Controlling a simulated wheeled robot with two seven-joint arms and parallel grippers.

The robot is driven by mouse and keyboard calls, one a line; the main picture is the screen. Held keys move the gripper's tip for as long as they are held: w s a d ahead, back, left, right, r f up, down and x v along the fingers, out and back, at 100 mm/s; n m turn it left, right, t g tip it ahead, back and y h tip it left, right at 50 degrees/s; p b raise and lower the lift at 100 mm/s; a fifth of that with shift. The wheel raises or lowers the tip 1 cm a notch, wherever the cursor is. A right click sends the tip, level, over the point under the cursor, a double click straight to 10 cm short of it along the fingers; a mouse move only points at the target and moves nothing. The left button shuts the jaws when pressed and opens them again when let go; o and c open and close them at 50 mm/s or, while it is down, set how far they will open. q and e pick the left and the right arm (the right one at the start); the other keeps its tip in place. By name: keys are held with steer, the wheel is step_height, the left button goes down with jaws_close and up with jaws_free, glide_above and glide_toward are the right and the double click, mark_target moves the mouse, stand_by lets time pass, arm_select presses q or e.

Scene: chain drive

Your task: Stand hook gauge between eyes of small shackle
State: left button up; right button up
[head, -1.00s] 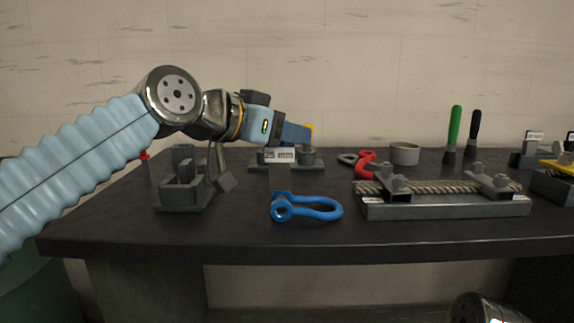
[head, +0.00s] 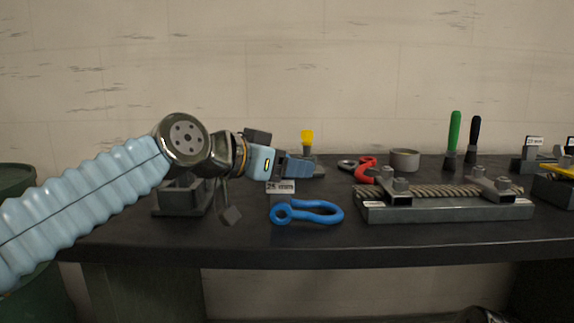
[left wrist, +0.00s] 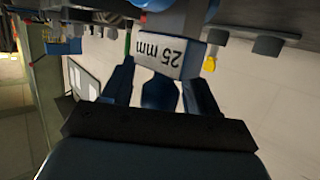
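The hook gauge (head: 281,187), a grey piece with a white "25 mm" label, is held below my left gripper (head: 298,167). Its label also shows between the two fingers in the left wrist view (left wrist: 163,48). The blue shackle (head: 325,218) lies on the bench with its eyes to the left. The gauge is just above or at these eyes; its lower end is hidden, so I cannot tell whether it is between them. My left gripper is shut on the gauge. My right gripper is not in view.
A grey fixture (head: 182,200) stands left, partly behind my arm. A rope clamp on a steel bar (head: 445,209) lies to the right. Behind are a red hook (head: 366,172), a grey ring (head: 404,159) and green and black handled tools (head: 454,133). The bench's front strip is clear.

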arm_select(q)
steer(key=shift+o, duration=0.3)
steer(key=shift+r, duration=0.15)
steer(key=shift+s+a+r, duration=0.1)
steer(key=shift+a+r, duration=0.05)
steer(key=v, duration=1.1)
steer(key=shift+s+a+b, duration=0.2)
steer(key=shift+s+b, duration=0.05)
steer(key=shift+b, duration=0.1)
